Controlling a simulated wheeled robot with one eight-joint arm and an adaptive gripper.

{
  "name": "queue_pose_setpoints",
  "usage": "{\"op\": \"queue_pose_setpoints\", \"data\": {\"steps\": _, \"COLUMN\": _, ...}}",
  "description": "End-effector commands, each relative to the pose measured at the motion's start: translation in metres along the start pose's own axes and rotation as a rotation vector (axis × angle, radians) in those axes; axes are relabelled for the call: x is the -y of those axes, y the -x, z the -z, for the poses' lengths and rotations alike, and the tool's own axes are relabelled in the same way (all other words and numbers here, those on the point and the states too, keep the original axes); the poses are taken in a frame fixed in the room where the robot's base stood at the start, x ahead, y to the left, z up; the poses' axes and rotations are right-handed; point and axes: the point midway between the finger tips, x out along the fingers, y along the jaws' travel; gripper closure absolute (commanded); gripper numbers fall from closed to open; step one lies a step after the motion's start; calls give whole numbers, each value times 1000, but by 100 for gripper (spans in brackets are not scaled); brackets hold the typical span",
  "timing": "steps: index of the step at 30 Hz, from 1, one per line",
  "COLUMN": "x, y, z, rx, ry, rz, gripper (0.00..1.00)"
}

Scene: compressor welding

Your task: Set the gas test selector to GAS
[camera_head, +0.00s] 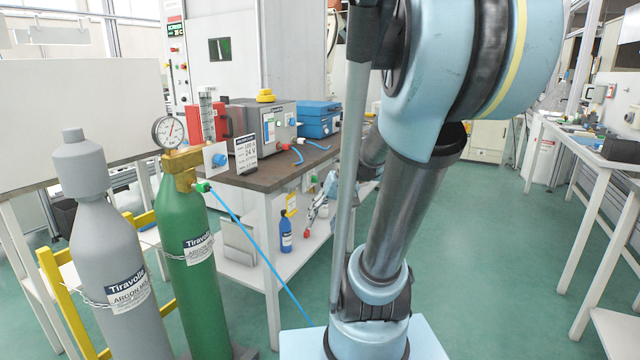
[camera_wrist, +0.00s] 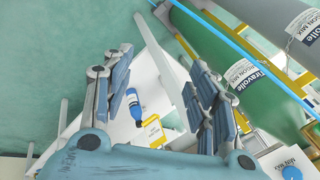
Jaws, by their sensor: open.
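I cannot make out the gas test selector for certain. A grey welding power source (camera_head: 268,118) with a panel of small coloured controls stands on the brown-topped bench; its markings are too small to read. A white plate with a blue knob (camera_head: 220,159) sits beside the regulator gauge (camera_head: 168,131) on the green gas cylinder (camera_head: 195,250). My gripper (camera_wrist: 162,78) shows in the wrist view, open and empty, its fingers wide apart. Below it are the bench's side, a blue bottle (camera_wrist: 134,103) and, to the right, the cylinders.
A grey argon cylinder (camera_head: 108,270) stands left of the green one, in a yellow rack (camera_head: 62,290). A blue hose (camera_head: 255,245) runs from the green cylinder to the floor. A blue box (camera_head: 318,120) stands on the bench. Green floor (camera_head: 490,240) lies open at right.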

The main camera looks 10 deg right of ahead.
Motion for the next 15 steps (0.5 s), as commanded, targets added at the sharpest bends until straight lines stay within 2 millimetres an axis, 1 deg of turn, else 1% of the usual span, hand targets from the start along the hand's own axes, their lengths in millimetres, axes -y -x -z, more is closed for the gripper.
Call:
{"op": "queue_pose_setpoints", "data": {"steps": 1, "x": 1, "y": 0, "z": 15, "rx": -7, "ry": -9, "rz": 28, "gripper": 47}}
{"op": "queue_pose_setpoints", "data": {"steps": 8, "x": 8, "y": -1, "z": 75, "rx": -46, "ry": -32, "rz": 170, "gripper": 47}}
{"op": "queue_pose_setpoints", "data": {"steps": 15, "x": 2, "y": -4, "z": 139, "rx": -105, "ry": -49, "rz": 315, "gripper": 47}}
